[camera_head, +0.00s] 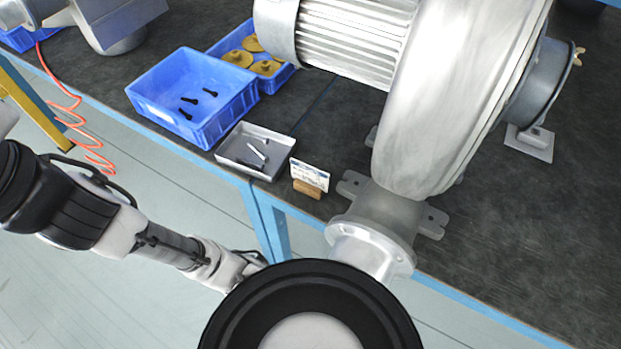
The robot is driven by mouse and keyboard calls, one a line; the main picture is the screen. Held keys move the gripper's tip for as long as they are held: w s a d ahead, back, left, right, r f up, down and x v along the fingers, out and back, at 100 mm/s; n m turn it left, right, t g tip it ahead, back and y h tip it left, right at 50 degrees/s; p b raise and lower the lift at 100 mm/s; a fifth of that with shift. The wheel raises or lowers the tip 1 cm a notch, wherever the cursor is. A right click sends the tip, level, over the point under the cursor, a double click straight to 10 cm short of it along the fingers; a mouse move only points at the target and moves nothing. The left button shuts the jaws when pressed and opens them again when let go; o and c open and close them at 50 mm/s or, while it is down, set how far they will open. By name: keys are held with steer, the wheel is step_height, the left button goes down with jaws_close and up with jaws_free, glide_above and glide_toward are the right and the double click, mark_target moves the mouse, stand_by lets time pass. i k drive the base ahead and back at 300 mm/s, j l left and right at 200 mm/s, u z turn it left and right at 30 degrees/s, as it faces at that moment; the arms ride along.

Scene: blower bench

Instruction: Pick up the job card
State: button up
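The job card (310,174) is a small white card with print on it. It stands upright, slightly tilted, in a small wooden block holder (307,189) near the front edge of the bench (330,125). It is between the grey tray and the blower's flange. My arm reaches in from the left, below and in front of the bench edge. My gripper (252,262) is partly in view at the arm's end, below and left of the card and apart from it. A black round part in front hides some of it, so its fingers are not clear.
A shallow grey tray (228,152) with small metal pieces is left of the card. A blue bin (165,115) with black bolts and another blue bin (278,82) with yellow parts stand behind. The large grey blower (440,100) is close on the right. An orange coiled hose (75,120) hangs left.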

mark_target(312, 181)
steer(key=k+l+u, duration=0.15)
steer(key=u, duration=0.2)
steer(key=k+u, duration=0.35)
steer(key=l, duration=0.1)
steer(key=i+u, duration=0.05)
